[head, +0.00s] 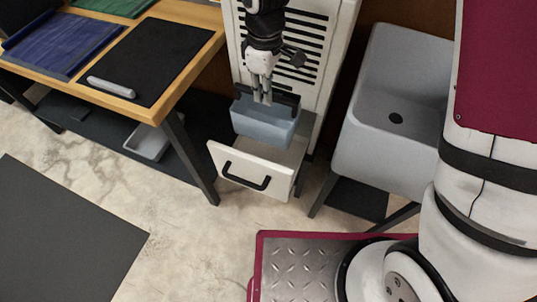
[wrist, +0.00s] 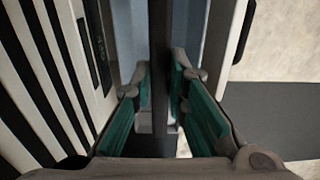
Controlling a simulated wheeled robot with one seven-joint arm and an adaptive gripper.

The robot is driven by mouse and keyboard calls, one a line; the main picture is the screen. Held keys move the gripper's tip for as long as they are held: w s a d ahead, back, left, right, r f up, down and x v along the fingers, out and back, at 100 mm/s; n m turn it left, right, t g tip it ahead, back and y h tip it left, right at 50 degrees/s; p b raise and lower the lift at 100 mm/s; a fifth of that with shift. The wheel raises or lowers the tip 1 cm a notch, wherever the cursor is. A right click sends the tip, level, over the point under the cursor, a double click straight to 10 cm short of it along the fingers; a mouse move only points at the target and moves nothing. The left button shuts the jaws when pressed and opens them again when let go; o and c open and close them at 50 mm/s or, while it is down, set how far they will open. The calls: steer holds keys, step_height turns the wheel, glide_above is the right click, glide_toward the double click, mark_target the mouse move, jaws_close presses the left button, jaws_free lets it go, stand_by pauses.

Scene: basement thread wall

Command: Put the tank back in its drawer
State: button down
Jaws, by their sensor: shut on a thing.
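The tank (head: 262,124) is a blue-grey open box with a dark bar handle across its top. My gripper (head: 262,98) is shut on the handle from above; in the wrist view its green-padded fingers (wrist: 160,95) close on both sides of the dark handle (wrist: 159,60). Bluish tank parts (wrist: 130,28) show on both sides of the handle. The white drawer (head: 240,172) with a black pull is open at the bottom of the slatted cabinet. The tank hangs upright over its back part; I cannot tell whether its bottom is inside or touching.
The slatted white cabinet (head: 318,52) stands right behind the tank. A grey sink (head: 385,135) is at the right. A wooden table (head: 190,38) with mats and a grey roll is at the left, a grey tray (head: 147,143) beneath it. Floor in front of the drawer is clear.

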mark_target(266, 108)
step_height(266, 108, down, 7)
steer(key=b, duration=0.3)
steer(key=shift+w+d+r+b, duration=0.1)
steer(key=shift+w+r+b, duration=0.05)
steer(key=shift+b, duration=0.15)
step_height(266, 108, down, 10)
steer(key=b, duration=0.3)
steer(key=shift+f, duration=0.2)
steer(key=shift+f, duration=0.2)
steer(key=c, duration=1.6)
jaws_free()
steer(key=shift+r, duration=0.1)
step_height(266, 108, up, 12)
steer(key=p, duration=0.3)
steer(key=shift+r+p, duration=0.15)
steer(key=shift+p, duration=0.15)
